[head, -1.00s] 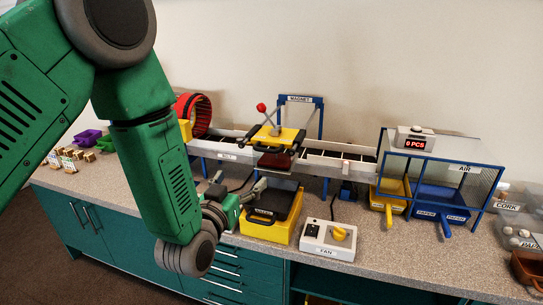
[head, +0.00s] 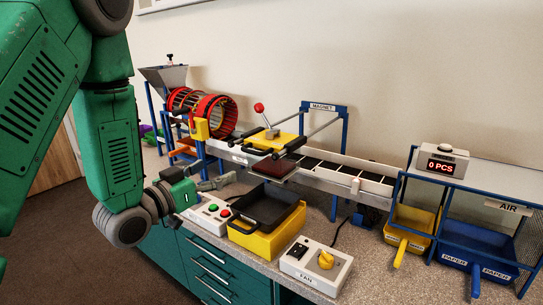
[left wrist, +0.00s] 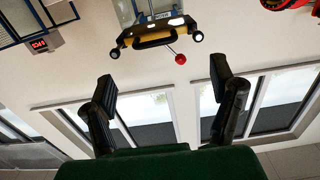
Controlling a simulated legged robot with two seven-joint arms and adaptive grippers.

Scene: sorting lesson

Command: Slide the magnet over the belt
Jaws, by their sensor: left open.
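The magnet carriage is a yellow plate (head: 272,139) with black handles and a lever with a red ball (head: 259,107). It sits on rails running forward from the blue frame labelled MAGNET (head: 322,107). A dark reddish block (head: 273,169) shows at its front, by the belt's near side. The belt (head: 345,179) is dark with crossbars between pale side rails. My left gripper (head: 226,182) is open and empty, below and left of the carriage, apart from it. In the left wrist view, the carriage handle (left wrist: 154,41) lies beyond my open fingers (left wrist: 163,86). My right gripper is not in view.
A black tray in a yellow bin (head: 265,238) stands below the carriage. A button box (head: 209,216) lies near my left gripper and a FAN box (head: 316,268) stands at the front. A red drum (head: 215,112) is left; yellow and blue PAPER bins (head: 470,262) are right.

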